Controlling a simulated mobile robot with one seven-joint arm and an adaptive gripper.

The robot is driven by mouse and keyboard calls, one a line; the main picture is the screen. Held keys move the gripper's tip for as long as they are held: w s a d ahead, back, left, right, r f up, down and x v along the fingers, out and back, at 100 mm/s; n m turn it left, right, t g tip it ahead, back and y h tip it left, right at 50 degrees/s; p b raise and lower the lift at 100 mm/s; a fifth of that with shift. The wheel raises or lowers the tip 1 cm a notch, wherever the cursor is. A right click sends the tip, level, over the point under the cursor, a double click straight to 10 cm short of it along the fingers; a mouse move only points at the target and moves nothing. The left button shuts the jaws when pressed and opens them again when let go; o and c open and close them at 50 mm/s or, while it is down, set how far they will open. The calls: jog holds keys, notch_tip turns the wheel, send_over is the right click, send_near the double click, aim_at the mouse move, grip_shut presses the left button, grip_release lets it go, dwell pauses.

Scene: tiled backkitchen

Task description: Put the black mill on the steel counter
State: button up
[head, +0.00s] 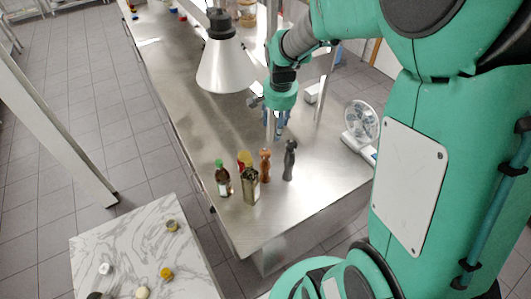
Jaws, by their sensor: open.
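The black mill (289,161) stands upright on the steel counter (195,131), near its front right part. It is just right of a brown wooden mill (265,166). My gripper (279,131) is open and hangs above and behind the black mill, apart from it. Nothing shows between its fingers, though they are small in this view.
A dark bottle with a green cap (223,180) and an oil bottle (250,186) stand left of the mills. A white lamp shade (224,67) hangs over the counter. A fan-like device (361,123) stands at right. A marble table (130,246) holds small jars.

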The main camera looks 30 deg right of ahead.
jog(key=s+a+r+n+t, duration=0.2)
jog(key=s+a+r+n, duration=0.3)
jog(key=s+a+r, duration=0.65)
jog(key=s+a+r+n+t, duration=0.1)
jog(key=s+a+r+n, duration=0.4)
jog(key=s, duration=0.5)
jog(key=shift+s+a+r+n+t+y, duration=0.15)
jog(key=shift+a+r+n+t+y, duration=0.15)
jog(key=shift+a+r+n+t, duration=0.15)
jog(key=shift+d, duration=0.1)
notch_tip(320, 180, down, 18)
jog(key=b, duration=1.8)
